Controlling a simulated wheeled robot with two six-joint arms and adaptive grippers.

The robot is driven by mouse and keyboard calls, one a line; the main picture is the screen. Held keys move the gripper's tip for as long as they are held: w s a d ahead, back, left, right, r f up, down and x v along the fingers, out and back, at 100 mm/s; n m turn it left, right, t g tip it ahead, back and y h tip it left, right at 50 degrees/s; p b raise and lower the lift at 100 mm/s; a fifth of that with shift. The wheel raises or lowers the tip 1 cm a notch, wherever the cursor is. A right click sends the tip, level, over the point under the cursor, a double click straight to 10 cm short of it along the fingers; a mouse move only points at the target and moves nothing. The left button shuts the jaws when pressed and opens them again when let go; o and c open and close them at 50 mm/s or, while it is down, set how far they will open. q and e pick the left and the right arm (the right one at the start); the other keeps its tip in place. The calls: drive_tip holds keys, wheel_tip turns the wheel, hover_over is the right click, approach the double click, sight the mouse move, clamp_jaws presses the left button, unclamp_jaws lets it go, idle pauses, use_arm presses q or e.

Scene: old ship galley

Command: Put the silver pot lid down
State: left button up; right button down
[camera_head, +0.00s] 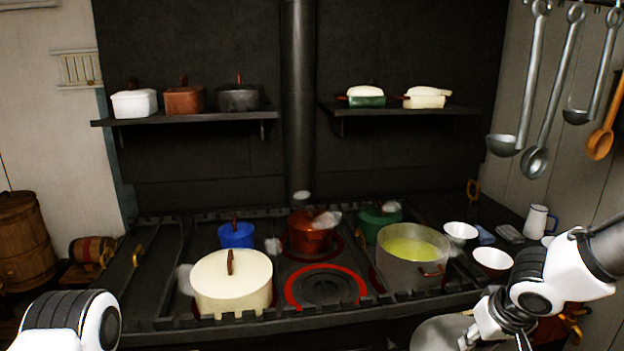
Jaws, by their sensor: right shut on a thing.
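The silver pot lid (432,334) is at the bottom edge, in front of the stove, partly cut off by the frame. My right gripper (482,332) is at the lid's right side and shut on it; the exact grip point is hard to make out. A large grey pot (385,270) stands uncovered on the stove behind the lid, with yellow-green liquid in it. Only a white and black part of my left arm shows at the bottom left; its gripper is out of frame.
The black stove (170,290) also holds a cream lidded pot (235,292), a blue pot (236,236), a red pot (308,238) and a green pot (372,222). A red-ringed burner (325,287) is bare. White bowls (492,262) and a mug (537,220) stand at right.

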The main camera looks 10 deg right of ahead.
drive_tip(key=w+a+f+n, duration=0.1)
drive_tip(key=w+a+f, duration=0.2)
drive_tip(key=a+f, duration=0.35)
drive_tip(key=w+a+f, duration=0.3)
drive_tip(key=a+f, duration=0.2)
drive_tip(key=a, duration=0.3)
drive_tip(key=s+f, duration=0.4)
drive_tip(key=shift+s+d+f, duration=0.25)
drive_tip(key=shift+d+f, duration=0.15)
drive_tip(key=shift+a, duration=0.1)
